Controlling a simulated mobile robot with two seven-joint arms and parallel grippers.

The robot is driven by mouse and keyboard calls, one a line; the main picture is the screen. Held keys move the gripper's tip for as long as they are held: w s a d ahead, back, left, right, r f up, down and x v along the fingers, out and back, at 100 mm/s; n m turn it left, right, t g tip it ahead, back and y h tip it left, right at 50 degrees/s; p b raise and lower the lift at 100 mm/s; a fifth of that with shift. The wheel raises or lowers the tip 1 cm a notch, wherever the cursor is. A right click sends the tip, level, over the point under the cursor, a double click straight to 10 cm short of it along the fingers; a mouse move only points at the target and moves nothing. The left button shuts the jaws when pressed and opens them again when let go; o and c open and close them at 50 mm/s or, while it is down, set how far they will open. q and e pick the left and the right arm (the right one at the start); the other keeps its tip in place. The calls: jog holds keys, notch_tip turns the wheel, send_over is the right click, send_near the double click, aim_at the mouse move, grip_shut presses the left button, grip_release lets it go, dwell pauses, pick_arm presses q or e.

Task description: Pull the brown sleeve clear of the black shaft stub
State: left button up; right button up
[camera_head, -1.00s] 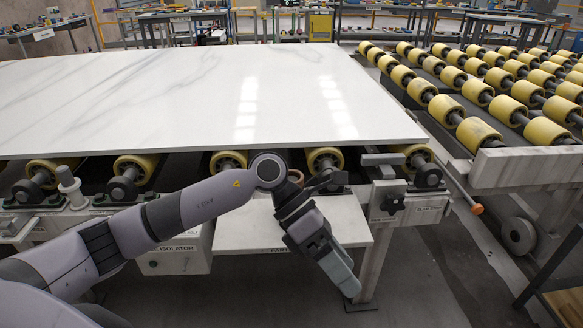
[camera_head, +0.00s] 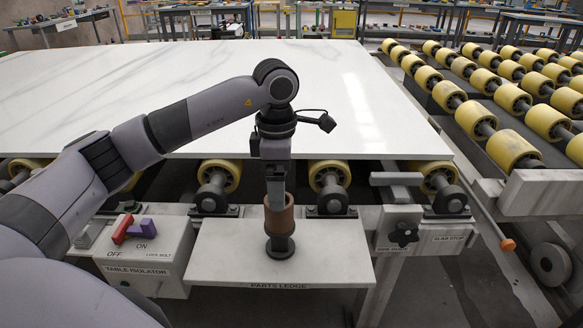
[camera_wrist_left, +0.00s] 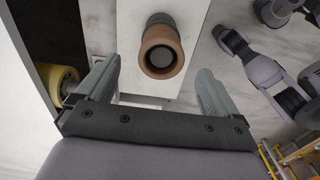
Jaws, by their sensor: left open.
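The brown sleeve (camera_head: 279,215) stands upright over the parts ledge, at lower centre in the head view. The black shaft stub (camera_head: 280,248) shows below it as a dark base on the ledge; its upper part is hidden, seemingly inside the sleeve. In the left wrist view the sleeve's round end (camera_wrist_left: 161,50) shows a dark centre. My left gripper (camera_head: 277,203) points down at the sleeve from above. Its jaws are open, with the sleeve in line with the gap between the fingers. I cannot tell whether the fingers touch it. My right gripper cannot be made out.
The white parts ledge (camera_head: 215,256) is otherwise bare. A table isolator box (camera_head: 150,262) with a red handle (camera_head: 122,229) and purple lock (camera_head: 140,229) is to its left. A black knob (camera_head: 403,234) is to its right. A large white slab (camera_head: 205,70) lies behind, above yellow rollers (camera_head: 329,177).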

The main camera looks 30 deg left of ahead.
pick_arm(q)
notch_tip(320, 180, down, 6)
jog(key=shift+s+f, duration=0.1)
jog(key=shift+f, duration=0.4)
jog(key=c, duration=1.1)
pick_arm(e)
jog(key=shift+s+f, duration=0.3)
jog(key=shift+f, duration=0.05)
pick_arm(q)
jog(key=shift+r, duration=0.15)
pick_arm(e)
jog(key=shift+r, duration=0.1)
pick_arm(q)
jog(key=shift+r+p, duration=2.45)
jog(key=shift+r, duration=1.05)
pick_arm(e)
jog(key=shift+s+r, duration=0.1)
jog(key=shift+r, duration=2.3)
jog(key=shift+r, duration=0.1)
